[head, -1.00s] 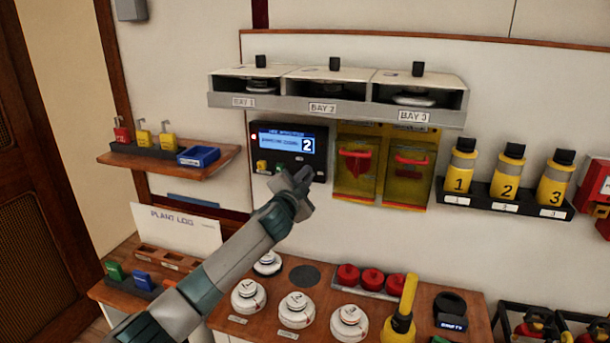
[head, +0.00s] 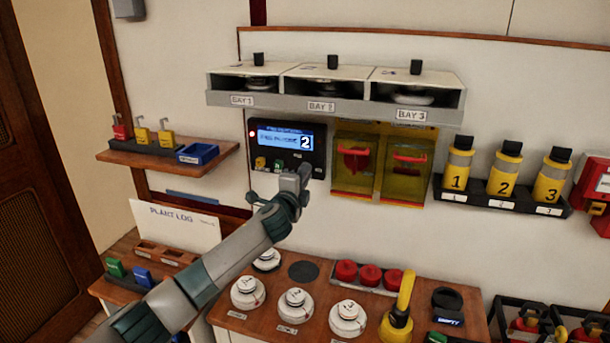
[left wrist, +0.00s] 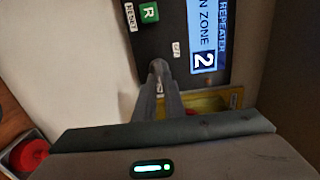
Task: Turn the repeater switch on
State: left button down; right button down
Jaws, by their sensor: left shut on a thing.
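The repeater (head: 275,139) is a black wall panel with a lit blue screen and a white 2 on it. Its screen also shows in the left wrist view (left wrist: 203,40), with a green R button and a small OFF label beside my fingers. My left gripper (head: 304,174) is at the panel's lower right, shut on the repeater switch. In the left wrist view its fingertips (left wrist: 159,70) meet the panel face close to the OFF label. The switch itself is hidden by the fingers, so its position does not show. My right gripper is not in view.
The bay shelf (head: 330,108) juts out above the repeater. Yellow covers with red handles (head: 405,160) are just right of it. A wooden counter (head: 225,318) with white detectors lies below.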

pick_arm(q)
jog(key=shift+f, duration=0.1)
jog(key=c, duration=1.8)
grip_release()
jog(key=shift+c, duration=0.2)
jog(key=shift+s, duration=0.15)
jog(key=b+v, duration=0.5)
jog(key=v, duration=1.2)
jog(key=shift+s, duration=0.1)
